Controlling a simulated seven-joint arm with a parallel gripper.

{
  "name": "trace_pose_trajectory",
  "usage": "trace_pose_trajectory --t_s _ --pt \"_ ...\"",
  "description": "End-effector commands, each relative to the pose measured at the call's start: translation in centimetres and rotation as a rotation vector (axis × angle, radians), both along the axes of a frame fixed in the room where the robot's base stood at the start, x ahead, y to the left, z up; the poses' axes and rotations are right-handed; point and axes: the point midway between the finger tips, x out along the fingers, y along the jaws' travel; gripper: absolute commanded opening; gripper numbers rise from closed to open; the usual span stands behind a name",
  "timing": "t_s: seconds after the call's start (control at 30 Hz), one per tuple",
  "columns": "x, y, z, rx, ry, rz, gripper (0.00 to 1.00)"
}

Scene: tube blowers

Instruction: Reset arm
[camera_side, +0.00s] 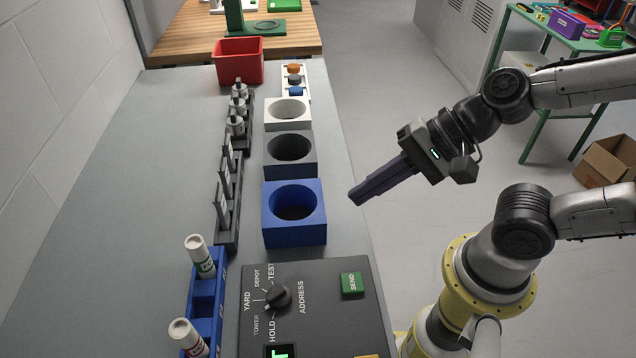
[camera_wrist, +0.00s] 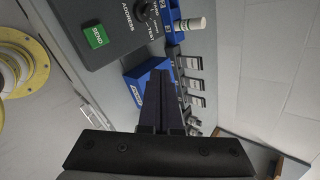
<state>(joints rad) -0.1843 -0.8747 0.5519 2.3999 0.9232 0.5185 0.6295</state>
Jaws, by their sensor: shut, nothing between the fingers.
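My gripper (camera_side: 358,198) is in the upper right of the side view, held in the air past the right edge of the grey bench. Its long dark fingers point left and down, and they are together with nothing between them. In the wrist view the shut fingers (camera_wrist: 161,80) point up across the bench. A blue block with a round opening (camera_side: 294,240) stands nearest to the fingertips, to their left and apart from them. The control box (camera_side: 258,335) with a dial (camera_side: 278,297) and a green SEND button (camera_side: 352,284) sits at the front.
Grey (camera_side: 290,158) and white (camera_side: 288,112) blocks with round openings stand behind the blue one. A blue rack (camera_side: 205,300) holds two white capped tubes. Dark racks (camera_side: 228,205) stand along the middle. A red bin (camera_side: 238,62) is at the back.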

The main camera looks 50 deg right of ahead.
Motion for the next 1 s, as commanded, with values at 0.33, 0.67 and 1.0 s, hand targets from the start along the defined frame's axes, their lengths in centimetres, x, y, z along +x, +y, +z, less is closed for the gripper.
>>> trace_pose_trajectory --t_s 0.33,0.67,1.0 --pt "-2.4 -9.1 4.0 -0.771 -0.238 0.512 0.00" --pt "-4.7 -12.9 3.5 -1.076 -0.200 0.838 0.00" --pt "-4.6 -12.8 3.5 -1.076 -0.204 0.840 0.00"
